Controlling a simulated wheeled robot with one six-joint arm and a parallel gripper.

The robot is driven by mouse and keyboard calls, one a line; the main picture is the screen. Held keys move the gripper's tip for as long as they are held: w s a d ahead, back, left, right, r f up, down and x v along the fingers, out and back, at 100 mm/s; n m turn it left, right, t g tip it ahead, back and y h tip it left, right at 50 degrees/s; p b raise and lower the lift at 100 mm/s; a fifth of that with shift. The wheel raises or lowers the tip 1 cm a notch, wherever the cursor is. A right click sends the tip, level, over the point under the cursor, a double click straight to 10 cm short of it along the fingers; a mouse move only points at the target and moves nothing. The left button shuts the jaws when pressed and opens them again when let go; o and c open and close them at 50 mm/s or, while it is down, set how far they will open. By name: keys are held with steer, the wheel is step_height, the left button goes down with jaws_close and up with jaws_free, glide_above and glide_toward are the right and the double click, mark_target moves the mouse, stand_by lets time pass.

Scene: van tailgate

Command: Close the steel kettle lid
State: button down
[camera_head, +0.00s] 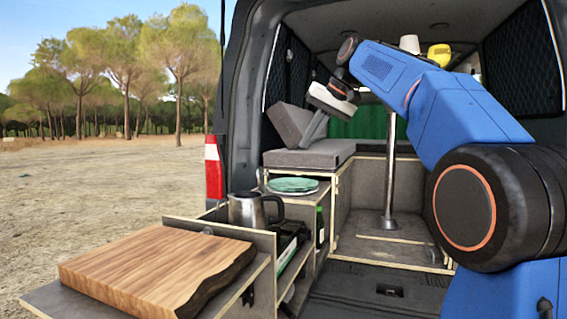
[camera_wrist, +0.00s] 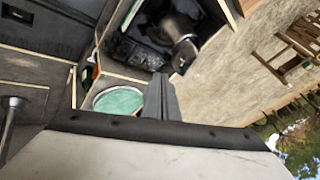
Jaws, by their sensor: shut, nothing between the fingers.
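The steel kettle (camera_head: 245,210) stands beyond the cutting board, with its dark handle toward the right. It also shows in the upper middle of the wrist view (camera_wrist: 187,50), seen from above. The lid is too small and dark in both views to tell whether it is up or down. My gripper (camera_head: 311,133) is raised in the van opening, above and to the right of the kettle, well apart from it. Its fingers (camera_wrist: 160,90) are together and empty in the wrist view.
A thick wooden cutting board (camera_head: 160,265) lies on the pull-out at the front. Green plates (camera_head: 293,184) sit behind the kettle, and a black stove (camera_head: 287,240) is beside it. A grey cushion (camera_head: 310,156) and a metal pole (camera_head: 391,170) are farther in. Open ground lies left.

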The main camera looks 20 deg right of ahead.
steer(key=shift+w+a+f, duration=0.9)
steer(key=shift+a+f, duration=0.35)
steer(key=shift+f, duration=0.15)
steer(key=shift+w+a+f, duration=0.95)
steer(key=shift+a+f, duration=0.25)
steer(key=shift+f, duration=0.15)
steer(key=shift+w+a+f, duration=0.9)
steer(key=shift+a+f, duration=0.35)
steer(key=shift+f, duration=0.15)
